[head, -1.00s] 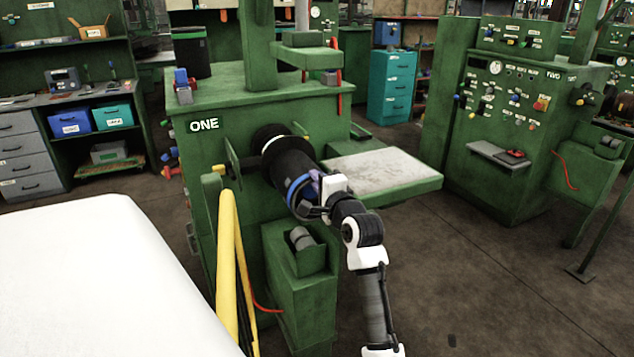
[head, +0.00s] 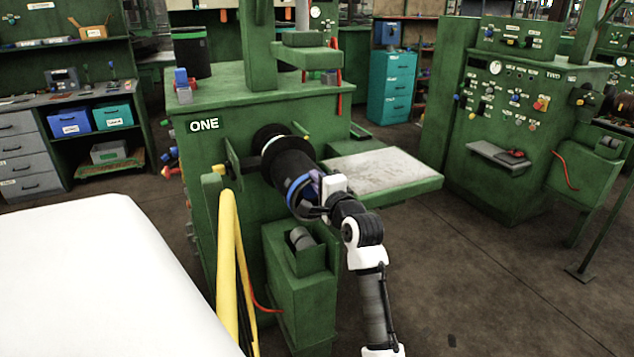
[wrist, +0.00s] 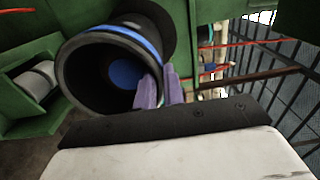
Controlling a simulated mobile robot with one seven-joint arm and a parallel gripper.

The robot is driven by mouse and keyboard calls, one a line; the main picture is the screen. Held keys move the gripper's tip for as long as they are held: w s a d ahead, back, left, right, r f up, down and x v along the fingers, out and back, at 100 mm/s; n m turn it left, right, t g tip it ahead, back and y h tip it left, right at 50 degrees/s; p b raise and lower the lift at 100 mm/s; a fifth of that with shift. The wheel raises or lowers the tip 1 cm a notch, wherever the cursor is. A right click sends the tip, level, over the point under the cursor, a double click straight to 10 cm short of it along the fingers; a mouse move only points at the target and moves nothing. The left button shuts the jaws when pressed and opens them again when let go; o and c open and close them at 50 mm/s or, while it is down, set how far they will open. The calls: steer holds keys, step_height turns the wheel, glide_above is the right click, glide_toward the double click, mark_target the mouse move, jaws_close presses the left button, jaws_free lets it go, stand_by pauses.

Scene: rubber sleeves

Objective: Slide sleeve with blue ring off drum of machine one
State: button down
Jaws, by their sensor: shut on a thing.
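Machine one (head: 240,130) is green and carries a dark drum that sticks out toward me. A black sleeve with a blue ring (head: 299,186) is around the drum's near end. In the wrist view the sleeve (wrist: 80,62) shows its open mouth, with the blue ring near its rim and a blue round face (wrist: 125,73) deep inside. My gripper (head: 316,186) is at the right side of the sleeve's rim. In the wrist view its purple fingers (wrist: 158,90) are shut on the sleeve wall, one inside the mouth and one outside.
A pale-topped green shelf (head: 385,172) juts out right of the drum. A green box with a grey roller (head: 300,240) stands below it. A yellow rail (head: 228,270) and a white surface (head: 90,280) are at left. Open floor (head: 470,270) lies to the right.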

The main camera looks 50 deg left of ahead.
steer(key=shift+s+f, duration=0.1)
steer(key=shift+f, duration=0.35)
steer(key=shift+r+v, duration=0.2)
steer(key=shift+v, duration=1.3)
steer(key=c, duration=1.4)
jaws_free()
steer(key=shift+r+p, duration=0.1)
steer(key=shift+p, duration=0.2)
steer(key=shift+c, duration=0.2)
steer(key=shift+o, duration=0.2)
